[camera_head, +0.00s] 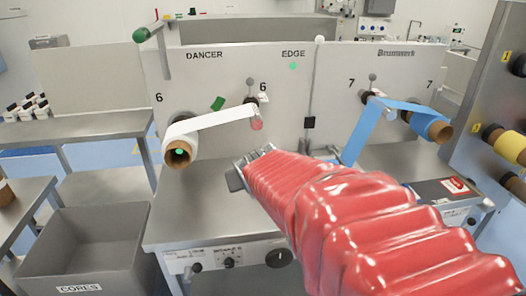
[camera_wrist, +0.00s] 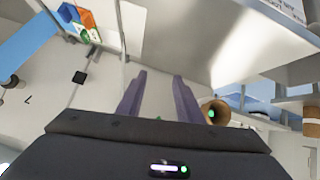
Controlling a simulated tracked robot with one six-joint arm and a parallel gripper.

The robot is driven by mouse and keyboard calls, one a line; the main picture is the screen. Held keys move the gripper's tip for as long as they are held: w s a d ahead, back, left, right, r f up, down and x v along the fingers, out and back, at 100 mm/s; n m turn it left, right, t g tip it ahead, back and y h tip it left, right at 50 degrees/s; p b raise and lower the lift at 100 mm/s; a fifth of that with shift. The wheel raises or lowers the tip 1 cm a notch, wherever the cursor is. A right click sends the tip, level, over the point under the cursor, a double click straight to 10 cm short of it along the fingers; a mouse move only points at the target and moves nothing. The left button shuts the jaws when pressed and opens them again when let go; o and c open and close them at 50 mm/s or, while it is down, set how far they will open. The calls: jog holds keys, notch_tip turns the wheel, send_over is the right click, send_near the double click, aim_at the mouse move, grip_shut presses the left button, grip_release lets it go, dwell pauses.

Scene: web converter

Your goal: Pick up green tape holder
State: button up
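In the wrist view my gripper (camera_wrist: 160,88) has its two dark fingers apart, with nothing between them. In the head view its grey end (camera_head: 240,172) shows at the tip of my red-sleeved arm, in front of the white panel. A small cluster of orange, blue, white and green pieces (camera_wrist: 80,20) lies at the upper left of the wrist view, apart from the fingers. Its green part may be the tape holder; I cannot tell for sure. My arm probably hides this cluster in the head view. A small green piece (camera_head: 218,103) sits on the panel above the white roll.
A white web on a brown core (camera_head: 178,153) is left of my gripper. A blue web (camera_head: 362,130) runs to a roll at right. The steel table (camera_head: 195,215) is clear at left. A grey cores bin (camera_head: 84,245) stands lower left.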

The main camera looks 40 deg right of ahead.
jog(key=w+d+f+m+t+h, duration=0.1)
jog(key=d+f, duration=0.1)
jog(key=d, duration=0.7)
jog(key=w+d+f+t+h, duration=0.1)
jog(key=d+f, duration=0.1)
jog(key=d, duration=0.8)
jog(key=shift+m+t, duration=0.6)
jog(key=shift+t, duration=0.2)
jog(key=s+d+f, duration=0.1)
jog(key=d+f, duration=0.1)
jog(key=d, duration=0.1)
jog(key=s+d+f, duration=0.2)
jog(key=d, duration=0.2)
jog(key=s+d+f, duration=0.2)
jog(key=d, duration=0.1)
jog(key=shift+d+f, duration=0.1)
jog(key=shift+d, duration=0.15)
jog(key=shift+x, duration=4.35)
jog(key=shift+w, duration=0.1)
